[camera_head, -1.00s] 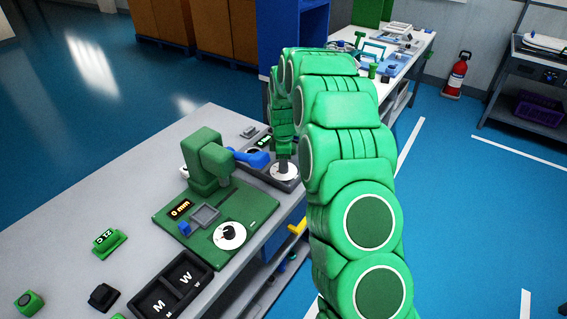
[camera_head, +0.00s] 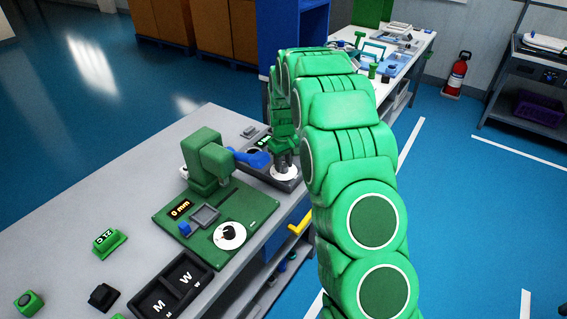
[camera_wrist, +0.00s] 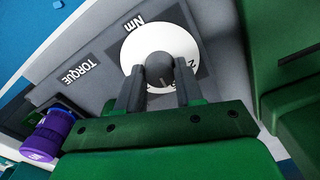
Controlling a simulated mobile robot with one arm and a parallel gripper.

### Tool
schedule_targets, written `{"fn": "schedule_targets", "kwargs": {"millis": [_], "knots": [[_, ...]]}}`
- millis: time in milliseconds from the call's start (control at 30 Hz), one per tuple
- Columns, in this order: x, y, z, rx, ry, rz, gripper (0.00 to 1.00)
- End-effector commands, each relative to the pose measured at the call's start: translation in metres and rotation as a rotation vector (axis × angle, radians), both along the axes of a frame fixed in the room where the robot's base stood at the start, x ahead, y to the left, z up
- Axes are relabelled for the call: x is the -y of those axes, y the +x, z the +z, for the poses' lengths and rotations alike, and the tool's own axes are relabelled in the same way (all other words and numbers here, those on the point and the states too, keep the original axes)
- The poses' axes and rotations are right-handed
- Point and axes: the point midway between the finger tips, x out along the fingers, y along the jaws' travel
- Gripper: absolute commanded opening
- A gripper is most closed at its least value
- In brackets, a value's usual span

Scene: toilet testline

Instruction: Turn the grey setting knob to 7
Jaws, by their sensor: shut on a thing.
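The grey setting knob (camera_wrist: 158,66) sits at the middle of a white dial (camera_wrist: 140,43) in the wrist view. My gripper (camera_wrist: 158,82) has one finger on each side of the knob and is shut on it. A "2" shows on the dial beside the right finger. The other numbers are hidden or too small to read, so I cannot tell the setting. In the head view my gripper (camera_head: 284,160) points down onto the same dial (camera_head: 284,173), on a grey panel at the far end of the bench; the knob is hidden there.
The panel carries "Nm" and "TORQUE" labels, with a purple object (camera_wrist: 45,137) at its left in the wrist view. A green device (camera_head: 207,160) with a blue lever (camera_head: 252,158) stands close beside my gripper. A second dial (camera_head: 229,236) lies nearer on the bench.

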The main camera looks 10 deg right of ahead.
Motion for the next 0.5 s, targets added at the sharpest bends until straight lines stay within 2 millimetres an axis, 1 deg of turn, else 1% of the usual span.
{"fn": "schedule_targets", "kwargs": {"millis": [500], "knots": [[0.0006,-0.0001,0.0008,0.000,0.000,-0.490,0.06]]}}
